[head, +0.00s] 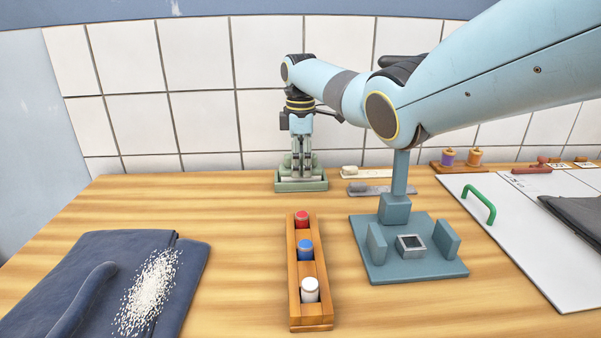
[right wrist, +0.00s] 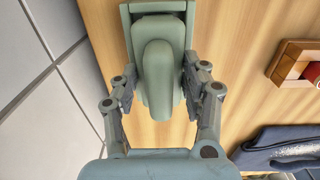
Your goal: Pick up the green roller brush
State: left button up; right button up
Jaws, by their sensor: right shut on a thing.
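The green roller brush (head: 301,186) is a grey-green block at the back of the wooden table, near the tiled wall. My right gripper (head: 302,164) points straight down over it, with its fingers low against its top. In the right wrist view the brush's rounded grip (right wrist: 157,75) lies between the two fingers of the same gripper (right wrist: 160,88), which is shut on it. The brush looks level and at table height; whether its underside touches the table cannot be told. The underside is hidden. My left gripper is in neither view.
A wooden rack (head: 293,275) with red, blue and white-topped pieces stands in front of the brush. A blue-grey fixture (head: 366,262) is to its right. Folded navy cloth (head: 60,285) with white grains lies at left. A white board (head: 530,235) with a green handle is at right.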

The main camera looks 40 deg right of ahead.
aim_at(301, 154)
jog(key=shift+r, duration=0.1)
jog(key=shift+c, duration=0.2)
notch_tip(301, 154, up, 10)
jog(key=shift+f, duration=0.1)
